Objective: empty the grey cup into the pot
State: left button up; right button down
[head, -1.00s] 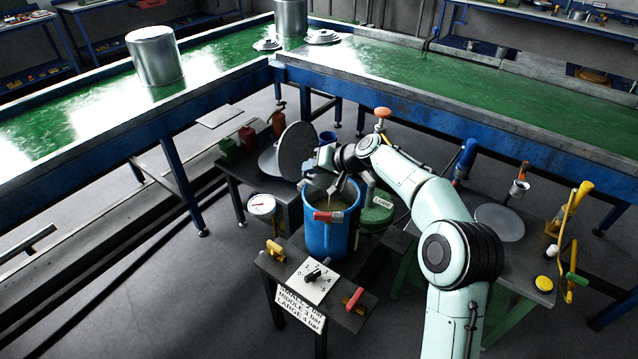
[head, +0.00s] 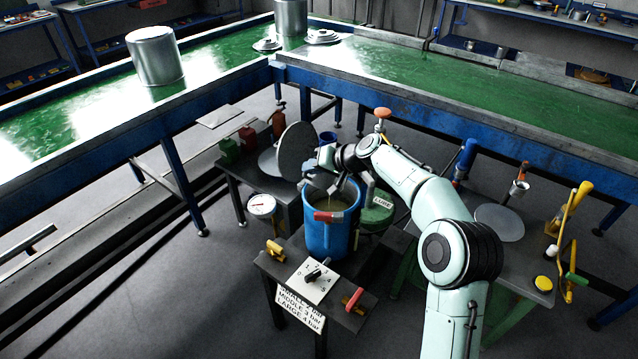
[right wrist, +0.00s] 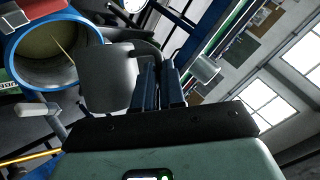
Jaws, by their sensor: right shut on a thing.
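The blue pot (head: 325,237) stands upright below my right gripper, with a red clip on its front rim. It also shows in the right wrist view (right wrist: 82,63), with yellowish liquid inside. My right gripper (head: 341,184) is over the pot's mouth, shut on the grey cup. The cup (right wrist: 106,76) shows in the right wrist view beside the gripper's fingers (right wrist: 158,80), tilted towards the pot. A thin yellowish stream (right wrist: 63,48) shows over the pot's opening. The cup's inside is hidden. My left gripper is not in view.
A black stand with a dial plate (head: 313,281) is in front of the pot. A round grey disc (head: 295,150) stands behind it at the left, a white gauge (head: 262,205) lies left, and a green can (head: 377,216) is right. Green-topped benches run behind.

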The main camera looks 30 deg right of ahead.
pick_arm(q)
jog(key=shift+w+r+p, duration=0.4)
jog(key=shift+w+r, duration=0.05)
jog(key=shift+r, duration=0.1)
pick_arm(e)
jog(key=shift+w+d+r, duration=0.1)
jog(key=shift+d+r, duration=0.1)
jog(key=shift+r, duration=0.2)
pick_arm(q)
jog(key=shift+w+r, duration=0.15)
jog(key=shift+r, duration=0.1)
pick_arm(e)
jog(key=shift+y, duration=0.3)
dwell(0.5)
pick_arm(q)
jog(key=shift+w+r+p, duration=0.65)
pick_arm(e)
jog(key=shift+d+r+m+y, duration=0.3)
jog(key=shift+r+m, duration=0.05)
jog(key=shift+m, duration=0.05)
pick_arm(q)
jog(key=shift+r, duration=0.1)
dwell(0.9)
